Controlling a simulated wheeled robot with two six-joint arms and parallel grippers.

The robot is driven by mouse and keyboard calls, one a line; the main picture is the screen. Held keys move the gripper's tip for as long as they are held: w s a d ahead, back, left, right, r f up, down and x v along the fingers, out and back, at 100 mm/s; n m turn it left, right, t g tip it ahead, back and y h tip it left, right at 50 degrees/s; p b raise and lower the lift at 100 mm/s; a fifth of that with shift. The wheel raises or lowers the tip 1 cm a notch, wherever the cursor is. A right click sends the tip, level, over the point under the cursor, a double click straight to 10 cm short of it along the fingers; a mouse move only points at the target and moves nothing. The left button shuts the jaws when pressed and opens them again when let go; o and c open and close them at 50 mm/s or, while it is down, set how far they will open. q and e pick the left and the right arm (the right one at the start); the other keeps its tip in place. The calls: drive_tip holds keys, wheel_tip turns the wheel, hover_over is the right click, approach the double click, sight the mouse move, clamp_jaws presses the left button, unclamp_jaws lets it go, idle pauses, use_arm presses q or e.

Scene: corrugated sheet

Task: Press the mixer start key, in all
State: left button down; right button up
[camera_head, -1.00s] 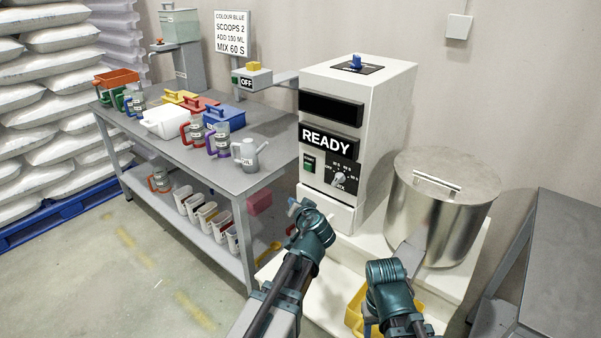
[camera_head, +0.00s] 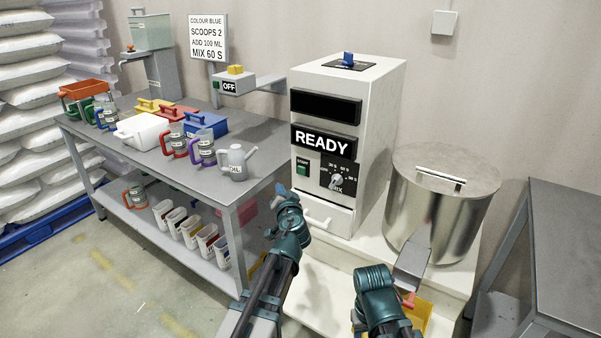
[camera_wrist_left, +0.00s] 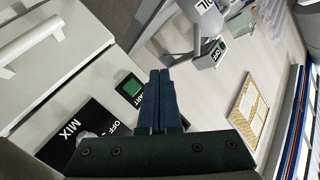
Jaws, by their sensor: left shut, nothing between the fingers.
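The white mixer cabinet (camera_head: 340,90) shows READY on its display (camera_head: 323,142). The green start key (camera_head: 303,168) sits on the panel below it, left of the black MIX dial plate (camera_head: 338,180). My left gripper (camera_head: 281,190) is shut and empty, just below and left of the key. In the left wrist view, the closed fingers (camera_wrist_left: 160,75) are beside the green key (camera_wrist_left: 131,87), partly covering its START label. I cannot tell whether they touch the panel. My right arm's wrist shows at bottom centre, but its fingers do not.
A metal drum (camera_head: 432,215) stands right of the mixer. A grey table (camera_head: 250,165) on the left holds tubs, handled jugs and a grey can (camera_head: 236,161). A drawer handle (camera_head: 318,217) juts out below the panel. A grey bench (camera_head: 570,230) stands at right.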

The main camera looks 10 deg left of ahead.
use_arm(q)
approach(297, 170)
drive_tip(key=shift+s+a+x, duration=0.1)
drive_tip(key=shift+a+x, duration=0.05)
drive_tip(key=shift+x, duration=0.7)
drive_tip(key=shift+s+a+x, duration=0.1)
drive_tip(key=shift+a+x, duration=0.1)
drive_tip(key=shift+x, duration=0.7)
drive_tip(key=shift+s+a+x, duration=0.1)
drive_tip(key=shift+a+x, duration=0.05)
drive_tip(key=shift+x, duration=0.7)
drive_tip(key=shift+w+f, duration=0.1)
drive_tip(key=shift+w, duration=0.05)
drive_tip(key=shift+w+d, duration=0.15)
drive_tip(key=shift+w, duration=0.15)
drive_tip(key=shift+w+d, duration=0.1)
drive_tip(key=shift+w, duration=0.3)
idle(0.5)
drive_tip(key=shift+s, duration=0.2)
drive_tip(key=shift+s+a, duration=0.25)
drive_tip(key=shift+s, duration=0.35)
drive_tip(key=s, duration=0.1)
drive_tip(key=s+a, duration=0.1)
drive_tip(key=s, duration=0.2)
drive_tip(key=shift+s+a, duration=0.35)
drive_tip(key=shift+s, duration=0.05)
